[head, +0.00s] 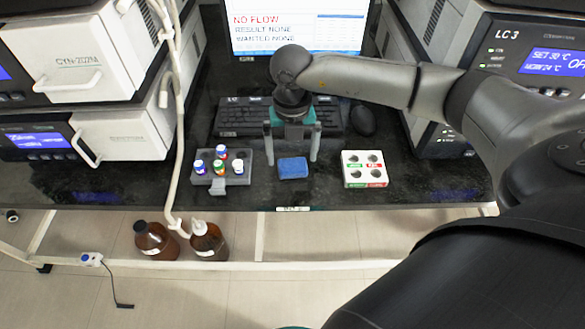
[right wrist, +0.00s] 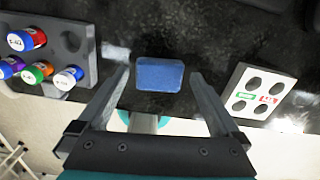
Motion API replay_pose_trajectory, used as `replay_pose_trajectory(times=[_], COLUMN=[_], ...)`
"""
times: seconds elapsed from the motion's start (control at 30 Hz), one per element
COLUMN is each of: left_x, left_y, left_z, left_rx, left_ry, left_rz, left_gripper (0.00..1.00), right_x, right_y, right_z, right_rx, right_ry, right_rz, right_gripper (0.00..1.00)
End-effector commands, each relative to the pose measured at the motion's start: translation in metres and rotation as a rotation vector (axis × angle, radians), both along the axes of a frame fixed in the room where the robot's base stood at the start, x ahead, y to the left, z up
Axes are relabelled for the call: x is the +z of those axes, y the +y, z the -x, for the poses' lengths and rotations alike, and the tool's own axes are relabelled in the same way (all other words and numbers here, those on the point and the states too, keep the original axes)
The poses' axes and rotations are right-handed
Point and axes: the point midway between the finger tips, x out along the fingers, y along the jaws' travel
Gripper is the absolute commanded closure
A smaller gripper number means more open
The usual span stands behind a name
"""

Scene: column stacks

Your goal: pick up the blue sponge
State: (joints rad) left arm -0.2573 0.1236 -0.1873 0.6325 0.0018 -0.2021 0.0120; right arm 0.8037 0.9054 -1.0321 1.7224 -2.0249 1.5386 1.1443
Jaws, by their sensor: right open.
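The blue sponge (head: 293,167) lies flat on the dark bench near its front edge in the head view. It also shows in the right wrist view (right wrist: 160,75), between and just beyond the fingertips. My right gripper (head: 293,158) is open and empty above the sponge, with one finger on each side of it in the head view. In the right wrist view the two fingers (right wrist: 157,75) are wide apart and the sponge appears untouched. My left gripper is not in view.
A grey rack (head: 212,178) with several capped vials stands left of the sponge. A white holder (head: 364,169) with round wells stands to the right. A keyboard (head: 245,117) and mouse (head: 363,120) lie behind. Brown bottles (head: 208,241) stand below the bench front.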

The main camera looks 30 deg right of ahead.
Motion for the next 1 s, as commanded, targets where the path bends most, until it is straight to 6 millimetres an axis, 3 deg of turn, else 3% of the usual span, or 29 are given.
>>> replay_pose_trajectory(times=[0.1, 0.37, 1.0], left_x=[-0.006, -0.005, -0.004], left_y=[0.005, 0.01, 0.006], left_z=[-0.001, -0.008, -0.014], left_rx=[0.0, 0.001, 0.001], left_ry=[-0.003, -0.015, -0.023], left_rz=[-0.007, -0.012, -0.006], left_gripper=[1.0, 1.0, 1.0], right_x=[-0.019, -0.021, -0.021], right_y=[0.0, 0.0, 0.0], right_z=[0.0, 0.0, 0.0], right_rx=[0.0, 0.001, 0.0], right_ry=[0.0, -0.002, -0.002], right_rz=[0.0, -0.001, -0.001], right_gripper=[0.0, 0.01, 0.72])
